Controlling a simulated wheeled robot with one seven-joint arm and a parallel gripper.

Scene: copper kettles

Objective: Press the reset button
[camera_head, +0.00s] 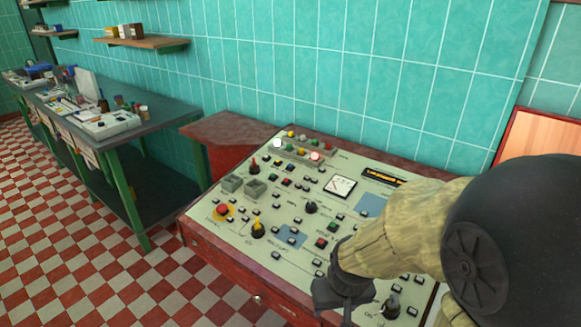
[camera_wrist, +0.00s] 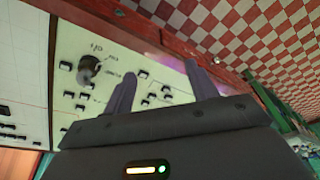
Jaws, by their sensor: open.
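A pale control panel (camera_head: 300,262) fills the sloped top of a red console and carries many small buttons. I cannot read which one is the reset button. A red mushroom button (camera_head: 222,209) on a yellow base sits at the panel's left. My gripper (camera_head: 342,296) is over the panel's lower right part and hides some controls. In the wrist view my gripper (camera_wrist: 160,70) has its two fingers apart with nothing between them. A black knob (camera_wrist: 89,69) and small dark buttons (camera_wrist: 152,98) show beyond them.
A yellow-and-black knob (camera_head: 257,228), a black knob (camera_head: 391,305), grey boxes (camera_head: 255,188) and a meter (camera_head: 340,186) stand on the panel. A cluttered workbench (camera_head: 155,113) is at left. A teal tiled wall (camera_head: 300,60) rises behind. The checkered floor (camera_head: 75,225) is clear at left.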

